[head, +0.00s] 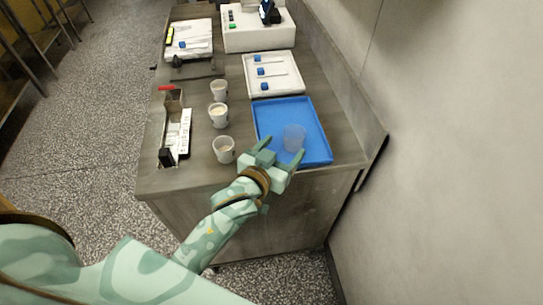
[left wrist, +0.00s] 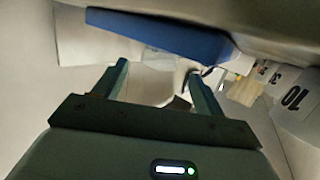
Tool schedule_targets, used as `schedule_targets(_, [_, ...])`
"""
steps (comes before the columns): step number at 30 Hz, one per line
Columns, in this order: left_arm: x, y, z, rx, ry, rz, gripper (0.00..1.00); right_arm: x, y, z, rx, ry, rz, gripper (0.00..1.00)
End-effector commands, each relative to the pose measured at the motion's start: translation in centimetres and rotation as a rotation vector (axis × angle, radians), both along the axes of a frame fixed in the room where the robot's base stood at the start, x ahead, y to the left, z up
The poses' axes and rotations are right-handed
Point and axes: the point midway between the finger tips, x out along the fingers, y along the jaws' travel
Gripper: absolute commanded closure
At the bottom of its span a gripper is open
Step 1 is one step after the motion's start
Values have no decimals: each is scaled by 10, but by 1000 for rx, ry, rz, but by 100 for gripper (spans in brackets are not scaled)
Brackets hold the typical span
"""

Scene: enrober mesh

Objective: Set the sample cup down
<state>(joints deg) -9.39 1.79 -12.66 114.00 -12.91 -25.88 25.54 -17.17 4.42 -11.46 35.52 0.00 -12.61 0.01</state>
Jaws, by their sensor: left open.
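The clear, empty-looking sample cup (head: 294,137) stands upright on the near part of the blue tray (head: 270,112) in the head view. My left gripper (head: 284,148) is open at the near side of the cup, with a finger toward each side of it. I cannot tell whether either finger touches the cup. In the left wrist view the fingers of my left gripper (left wrist: 157,68) are spread apart, with the blue tray (left wrist: 165,33) beyond them. The cup is hard to make out there. My right gripper is not in view.
Several white cups, such as the nearest one (head: 223,156), stand in a row left of the tray. A white tray (head: 287,83) with blue-capped items lies behind. A white machine (head: 258,38) stands at the back. The wall (head: 440,130) bounds the counter at right.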

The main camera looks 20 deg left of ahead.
Motion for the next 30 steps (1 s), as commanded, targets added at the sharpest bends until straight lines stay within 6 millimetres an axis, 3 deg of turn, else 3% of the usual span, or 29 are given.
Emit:
schedule_targets(3, [-26, 3, 7, 0, 1, 0, 29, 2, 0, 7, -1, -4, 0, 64])
schedule_targets(9, [-48, 5, 10, 1, 0, 0, 29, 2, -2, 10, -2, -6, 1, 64])
schedule_targets(21, [-52, 7, 9, 16, 12, 4, 29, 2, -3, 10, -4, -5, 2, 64])
schedule_targets(26, [-73, 31, -8, 185, 154, 34, 29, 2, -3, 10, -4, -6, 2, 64])
schedule_targets(30, [-108, 63, -25, 413, 355, 45, 29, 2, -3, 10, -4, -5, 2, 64])
